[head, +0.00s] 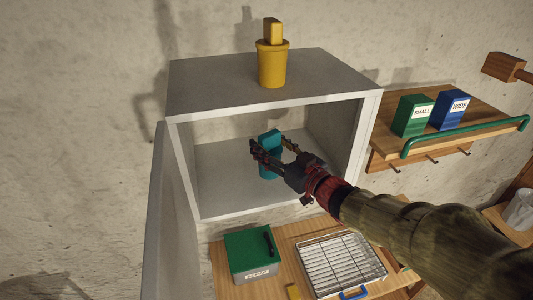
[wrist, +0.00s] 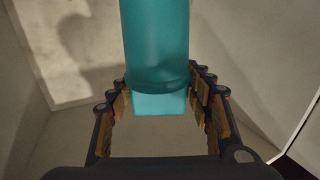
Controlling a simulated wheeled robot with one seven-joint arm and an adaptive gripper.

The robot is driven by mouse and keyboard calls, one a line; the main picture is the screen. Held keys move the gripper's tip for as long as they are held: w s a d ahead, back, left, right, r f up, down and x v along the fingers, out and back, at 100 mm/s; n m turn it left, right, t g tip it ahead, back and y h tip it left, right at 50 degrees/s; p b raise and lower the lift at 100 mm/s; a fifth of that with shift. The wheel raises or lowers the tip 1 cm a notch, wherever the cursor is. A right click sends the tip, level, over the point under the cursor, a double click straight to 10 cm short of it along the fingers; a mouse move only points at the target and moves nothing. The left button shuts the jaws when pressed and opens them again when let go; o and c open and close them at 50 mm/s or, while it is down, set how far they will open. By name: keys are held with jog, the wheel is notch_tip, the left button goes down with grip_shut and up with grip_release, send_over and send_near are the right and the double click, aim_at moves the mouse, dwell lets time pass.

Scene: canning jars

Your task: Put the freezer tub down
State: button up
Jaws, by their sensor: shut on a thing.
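The freezer tub (head: 270,150) is a teal tub inside the open grey cabinet (head: 222,103). My gripper (head: 270,152) reaches into the cabinet from the right and is shut on the tub. In the wrist view my gripper (wrist: 160,88) has a finger on each side of it. The tub looks about upright in the head view. Whether its base touches the cabinet floor (head: 225,180) I cannot tell.
The cabinet door (head: 157,220) hangs open at the left. A yellow pot (head: 271,68) stands on the cabinet top. Below are a green box (head: 250,250) and a wire rack (head: 340,262). A shelf at right holds a green box (head: 411,116) and a blue box (head: 450,110). Cabinet floor around the tub is clear.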

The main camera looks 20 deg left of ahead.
jog(key=shift+w+a+f, duration=0.3)
jog(key=shift+a+f, duration=0.05)
jog(key=shift+f, duration=0.3)
notch_tip(320, 180, down, 3)
jog(key=shift+w+a+f+p, duration=0.1)
jog(key=shift+w+a+p, duration=0.05)
jog(key=shift+p, duration=0.25)
jog(key=shift+f, duration=0.1)
jog(key=o, duration=1.1)
jog(key=shift+o, duration=0.4)
